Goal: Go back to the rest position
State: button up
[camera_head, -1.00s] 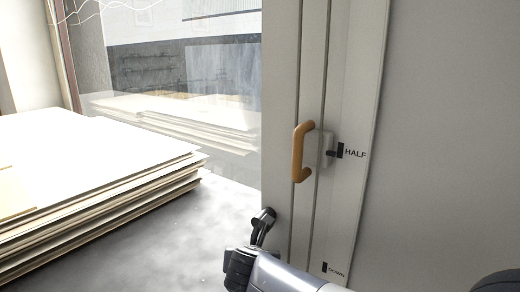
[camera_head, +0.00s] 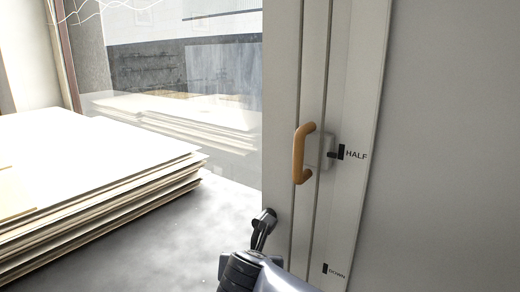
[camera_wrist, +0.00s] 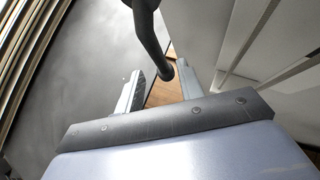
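My gripper (camera_wrist: 164,88) is open in the wrist view, its two pale fingers apart with a strip of brown surface showing between them. A dark curved lever (camera_wrist: 147,30) comes down from the top of that view, and its end appears close to the gap; I cannot tell whether it touches a finger. In the head view the lever (camera_head: 263,228) stands at the foot of the frame post, just beyond my wrist at the bottom edge. My fingertips are mostly hidden there.
An orange handle (camera_head: 299,153) sits on the post (camera_head: 281,100), with its pointer at the HALF mark; a DOWN mark is lower. A stack of boards (camera_head: 90,160) lies at left on the grey surface (camera_head: 185,240). A glass pane (camera_head: 190,70) stands behind; a plain wall is at right.

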jog(key=x, duration=0.7)
jog(key=b, duration=0.2)
jog(key=w+a+t+y+b, duration=0.1)
jog(key=b, duration=0.1)
jog(key=shift+a+r+m+b, duration=0.15)
jog(key=shift+r+m+b, duration=0.1)
jog(key=shift+m+b, duration=0.15)
jog(key=shift+s+a, duration=0.1)
